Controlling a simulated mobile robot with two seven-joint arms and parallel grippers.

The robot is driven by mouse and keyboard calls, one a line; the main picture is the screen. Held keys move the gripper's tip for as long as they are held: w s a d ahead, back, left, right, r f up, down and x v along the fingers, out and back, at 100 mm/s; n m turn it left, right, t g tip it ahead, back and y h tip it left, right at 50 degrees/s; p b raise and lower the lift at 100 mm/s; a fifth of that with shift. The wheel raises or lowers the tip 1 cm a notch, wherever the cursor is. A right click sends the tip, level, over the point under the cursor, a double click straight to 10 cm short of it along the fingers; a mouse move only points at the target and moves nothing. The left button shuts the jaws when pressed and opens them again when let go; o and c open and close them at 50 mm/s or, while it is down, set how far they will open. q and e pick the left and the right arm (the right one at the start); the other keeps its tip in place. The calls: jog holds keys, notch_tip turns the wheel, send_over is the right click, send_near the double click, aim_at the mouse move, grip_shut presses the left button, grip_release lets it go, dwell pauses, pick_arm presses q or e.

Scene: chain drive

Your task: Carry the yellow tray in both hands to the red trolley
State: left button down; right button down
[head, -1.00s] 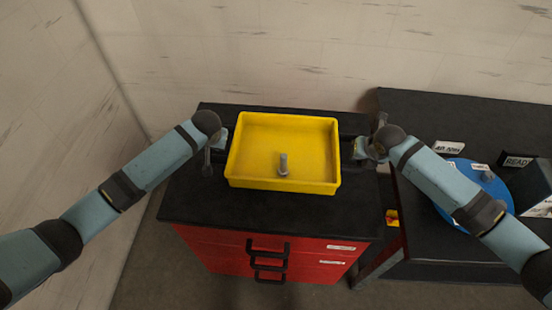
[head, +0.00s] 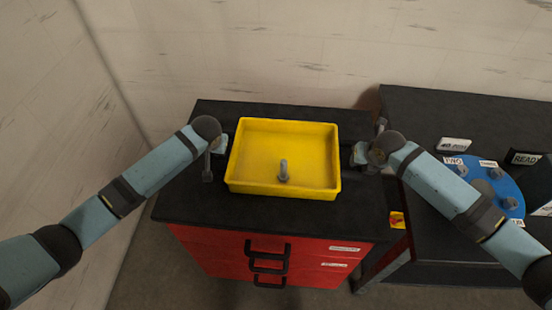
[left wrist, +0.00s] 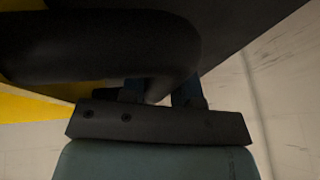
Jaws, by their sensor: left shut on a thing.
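The yellow tray (head: 255,155) is over the black top of the red trolley (head: 215,210); I cannot tell whether it touches the top. It looks level, with a grey bolt-like peg (head: 284,170) standing inside near its front wall. My left gripper (head: 222,145) is shut on the tray at its left side. In the left wrist view, yellow of the tray (left wrist: 30,108) shows at the left, and a dark rounded bar crosses the top. My right gripper (head: 358,152) is at the tray's right side; its fingers are too small to judge.
A pale wall closes the back and left. Bare trolley top lies in front of the tray.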

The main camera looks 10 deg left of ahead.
pick_arm(q)
jog(key=shift+f, duration=0.35)
pick_arm(e)
jog(key=shift+f, duration=0.35)
pick_arm(q)
jog(key=c, duration=0.8)
grip_release()
jog(key=shift+r, duration=0.2)
jog(key=shift+c, duration=0.2)
pick_arm(e)
jog(key=c, duration=0.8)
grip_release()
jog(key=shift+r, duration=0.2)
jog(key=shift+c, duration=0.2)
pick_arm(q)
jog(key=shift+s, duration=0.1)
jog(key=v, duration=1.1)
jog(key=shift+s+d+r, duration=0.1)
jog(key=shift+s+r, duration=0.05)
jog(key=shift+r, duration=0.3)
pick_arm(e)
jog(key=shift+s+r, duration=0.1)
jog(key=shift+r, duration=0.1)
jog(key=v, duration=1.1)
jog(key=shift+s+r, duration=0.2)
jog(key=shift+r, duration=0.05)
jog(key=shift+d, duration=0.1)
